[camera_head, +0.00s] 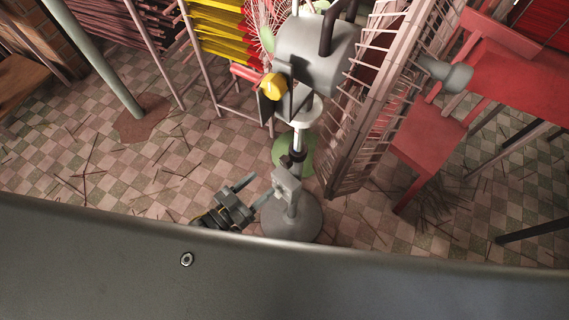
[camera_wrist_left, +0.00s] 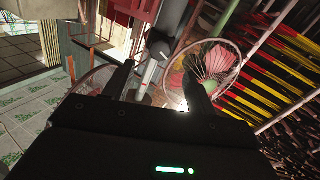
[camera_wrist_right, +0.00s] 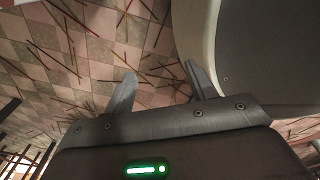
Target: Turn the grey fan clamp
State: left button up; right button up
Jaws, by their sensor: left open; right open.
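The grey fan (camera_head: 312,50) stands on a pole with a round grey base (camera_head: 292,222). A grey clamp (camera_head: 286,184) sits low on the pole, below a dark collar (camera_head: 291,159). My left gripper (camera_head: 260,186) is open just left of the clamp, its fingers pointing toward it. Whether a finger touches the clamp I cannot tell. In the left wrist view the pole (camera_wrist_left: 150,77) shows between the open fingers (camera_wrist_left: 157,78). My right gripper (camera_wrist_right: 160,80) is open and empty above the tiled floor; it is not visible in the head view.
A rack of yellow and red sticks (camera_head: 217,45) stands behind left. A pole (camera_head: 104,68) rises at left. Loose sticks lie on the tiled floor, otherwise clear at left.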

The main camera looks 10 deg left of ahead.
aim_at(283, 165)
pick_arm(q)
jog(key=p+x, duration=0.1)
jog(key=x, duration=0.8)
jog(key=shift+w+d, duration=0.15)
jog(key=shift+w, duration=0.05)
jog(key=shift+w+d, duration=0.35)
jog(key=shift+w, duration=0.1)
pick_arm(e)
jog(key=shift+s+a+r, duration=0.15)
jog(key=shift+a+r, duration=0.15)
jog(key=shift+a, duration=0.3)
jog(key=shift+s+a+r, duration=0.1)
jog(key=shift+a+r, duration=0.2)
jog(key=shift+a, duration=0.25)
jog(key=shift+d, duration=0.1)
pick_arm(q)
jog(key=shift+c, duration=0.6)
jog(key=c, duration=0.9)
jog(key=shift+o, duration=0.2)
pick_arm(e)
jog(key=shift+d, duration=0.65)
